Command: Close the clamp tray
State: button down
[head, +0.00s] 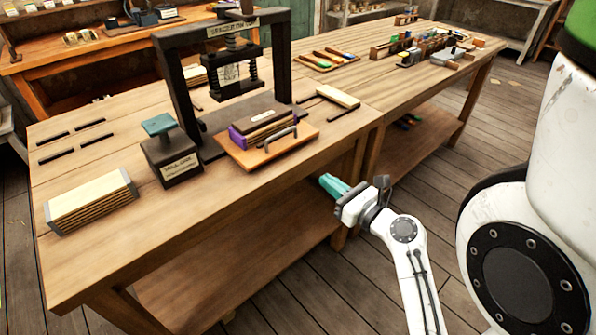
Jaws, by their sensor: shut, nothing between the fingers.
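The clamp tray (270,147) is an orange-brown board with a dark curved handle (280,133) near its front edge. It sticks out from under the press (218,67) toward the table's front, so it stands pulled out. A stack with purple sides (238,137) and a dark top lies on it. My gripper (325,181), with teal fingers, is shut and empty. It is in front of the table's front edge, below and right of the tray, and apart from it.
A dark block with a green top (157,126) stands left of the tray. A slatted block (92,200) lies at the front left. A light wood piece (338,96) lies right of the press. A second table (408,82) with several tools adjoins at right.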

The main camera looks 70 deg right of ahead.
aim_at(285, 149)
jog(key=p+x, duration=0.1)
jog(key=x, duration=1.2)
jog(key=shift+w+d+r+p, duration=0.15)
jog(key=shift+w+d+p, duration=0.1)
jog(key=shift+w+p, duration=0.05)
jog(key=p+x, duration=0.1)
jog(key=x, duration=0.2)
jog(key=shift+w+d+r+p, duration=0.15)
jog(key=shift+w+p, duration=0.05)
jog(key=shift+p, duration=0.1)
jog(key=shift+w+d, duration=0.3)
jog(key=shift+w, duration=0.2)
